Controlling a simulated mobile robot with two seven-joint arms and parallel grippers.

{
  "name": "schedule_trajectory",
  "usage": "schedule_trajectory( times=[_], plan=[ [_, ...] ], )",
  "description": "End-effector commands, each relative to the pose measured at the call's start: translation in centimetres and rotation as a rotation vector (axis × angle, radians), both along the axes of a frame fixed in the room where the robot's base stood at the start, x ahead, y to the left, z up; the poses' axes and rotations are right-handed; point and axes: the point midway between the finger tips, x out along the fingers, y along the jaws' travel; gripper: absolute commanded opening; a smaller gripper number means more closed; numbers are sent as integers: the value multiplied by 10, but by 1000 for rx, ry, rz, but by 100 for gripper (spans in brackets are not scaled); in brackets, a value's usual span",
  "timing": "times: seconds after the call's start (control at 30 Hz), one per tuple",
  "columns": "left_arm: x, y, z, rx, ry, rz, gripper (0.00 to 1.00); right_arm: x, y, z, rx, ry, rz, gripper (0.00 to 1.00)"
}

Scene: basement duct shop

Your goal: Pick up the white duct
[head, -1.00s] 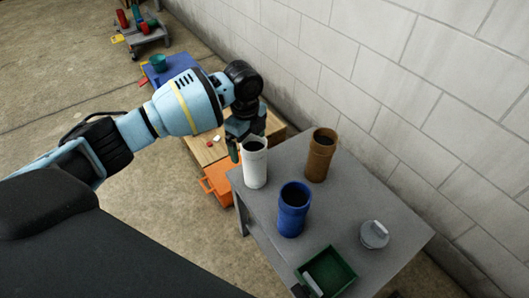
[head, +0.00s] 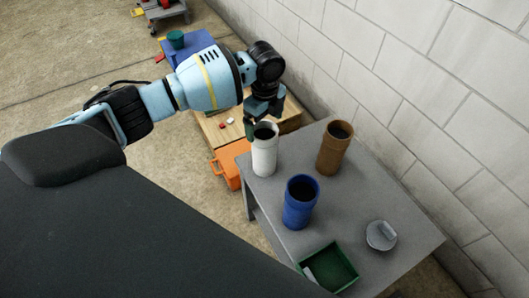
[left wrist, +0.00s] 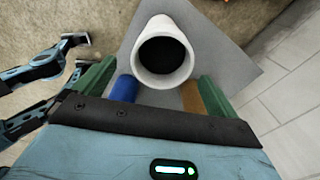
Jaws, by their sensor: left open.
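The white duct (head: 264,155) stands upright on the grey table (head: 350,215), near its left corner. My left gripper (head: 262,122) is at the duct's upper rim in the head view, and its far side is partly hidden there. In the left wrist view the round mouth of the white duct (left wrist: 164,52) lies just ahead of and between the two green fingers of the left gripper (left wrist: 155,80). The fingers are apart, and I cannot tell whether either touches the duct.
A blue duct (head: 299,203) and a brown duct (head: 334,150) stand close by. A green tray (head: 330,268) and a grey cap (head: 381,236) are on the table's near side. A block wall (head: 420,90) runs behind. An orange crate (head: 232,163) is beside the table.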

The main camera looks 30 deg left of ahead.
Motion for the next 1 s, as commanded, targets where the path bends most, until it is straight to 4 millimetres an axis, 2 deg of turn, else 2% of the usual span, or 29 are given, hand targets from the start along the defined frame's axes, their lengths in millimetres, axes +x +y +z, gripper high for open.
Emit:
schedule_trajectory(
  times=[0.1, 0.3, 0.63, 1.0],
  plan=[
    [1, 3, -19, 2, 5, 2, 96, 1, 0, -1, 1, -2, -1, 36],
    [2, 4, -43, 1, 3, -1, 96, 1, 0, -4, 1, -1, -1, 36],
    [3, 4, -47, 0, 1, -1, 95, 2, 0, -4, 0, -2, 0, 36],
    [3, 4, -47, 0, 2, -1, 47, 2, 0, -4, 0, -1, 0, 36]
  ],
)
